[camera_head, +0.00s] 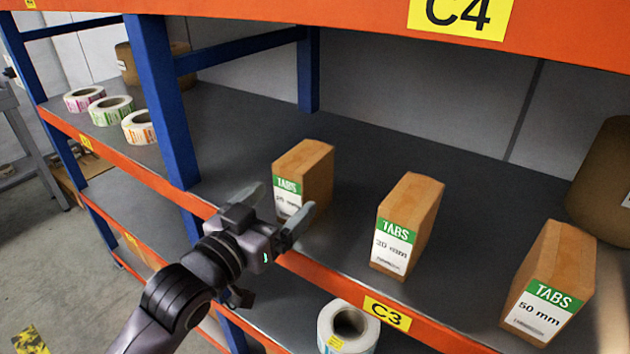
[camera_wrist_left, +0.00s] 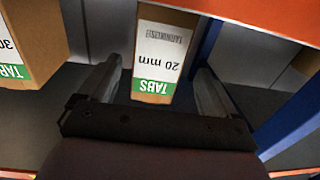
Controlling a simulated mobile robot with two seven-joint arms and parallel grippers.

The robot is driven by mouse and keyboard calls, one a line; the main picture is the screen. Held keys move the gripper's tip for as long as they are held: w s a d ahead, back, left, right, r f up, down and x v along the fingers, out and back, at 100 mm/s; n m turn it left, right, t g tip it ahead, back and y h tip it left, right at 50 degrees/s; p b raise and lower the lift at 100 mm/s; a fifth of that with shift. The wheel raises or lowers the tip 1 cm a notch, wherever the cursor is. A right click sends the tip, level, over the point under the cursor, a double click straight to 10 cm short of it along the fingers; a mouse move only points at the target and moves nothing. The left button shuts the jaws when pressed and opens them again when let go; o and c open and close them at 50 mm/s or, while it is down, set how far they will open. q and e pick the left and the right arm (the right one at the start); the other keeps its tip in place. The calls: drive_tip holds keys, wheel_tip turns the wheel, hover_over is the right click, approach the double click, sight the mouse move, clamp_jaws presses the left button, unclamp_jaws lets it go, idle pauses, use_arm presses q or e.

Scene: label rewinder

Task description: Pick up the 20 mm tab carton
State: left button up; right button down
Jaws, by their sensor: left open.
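The 20 mm tab carton (camera_head: 316,172) is the leftmost brown TABS box on the shelf and stands upright, with a green and white label. My left gripper (camera_head: 281,204) is open in front of it, and one finger covers part of its label. In the left wrist view the carton (camera_wrist_left: 163,58) appears upside down, with its label reading 20 mm, between the two spread fingers of the left gripper (camera_wrist_left: 159,75). I cannot tell whether the fingertips reach past its front face. The right gripper is not in view.
To the right stand a 30 mm carton (camera_head: 416,197) and a 50 mm carton (camera_head: 567,262). A blue post (camera_head: 162,100) rises on the left, with label rolls (camera_head: 110,110) beyond it. An orange shelf beam (camera_head: 570,38) runs overhead. A white roll (camera_head: 348,326) sits below.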

sight(305, 178)
use_arm(q)
drive_tip(key=shift+w+d+r, duration=0.2)
drive_tip(key=shift+r, duration=0.1)
drive_tip(key=shift+w+d+r, duration=0.1)
drive_tip(key=shift+w+d, duration=0.35)
drive_tip(key=shift+w, duration=0.05)
drive_tip(key=shift+x, duration=2.85)
drive_tip(key=c, duration=1.2)
drive_tip(key=shift+c, duration=0.2)
drive_tip(key=shift+r, duration=0.15)
